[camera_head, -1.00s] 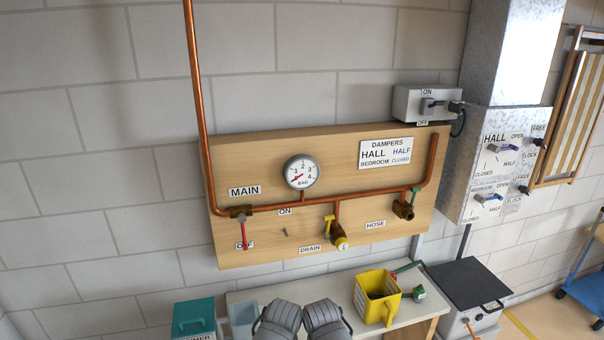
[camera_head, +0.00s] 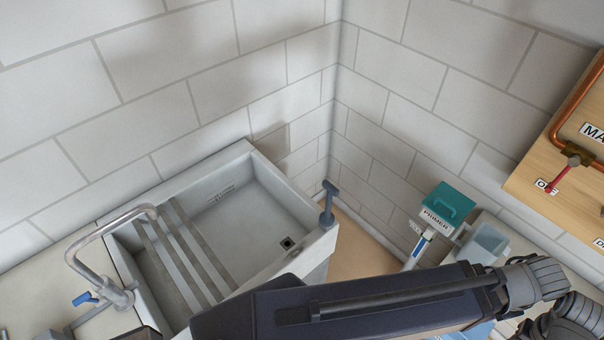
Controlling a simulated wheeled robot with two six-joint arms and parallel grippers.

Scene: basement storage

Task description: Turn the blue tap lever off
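The blue tap lever (camera_head: 86,298) sits at the base of a curved metal tap (camera_head: 118,293) at the lower left. It sticks out to the left of the tap body. The tap's spout arches over the left side of a pale sink (camera_head: 235,215). No water stream can be made out. My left arm crosses the bottom toward the right and ends in a grey ribbed end (camera_head: 535,280), far right of the tap. My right gripper's grey ribbed end (camera_head: 577,318) is just below it, at the lower right corner. The fingers of both are hidden.
Metal slats (camera_head: 180,250) lie across the sink's left part. A grey-blue T-shaped handle (camera_head: 328,200) stands at its right corner. A teal-lidded PRIMER box (camera_head: 446,205) and a wooden board (camera_head: 545,170) with copper pipe are at right. Walls meet behind the sink.

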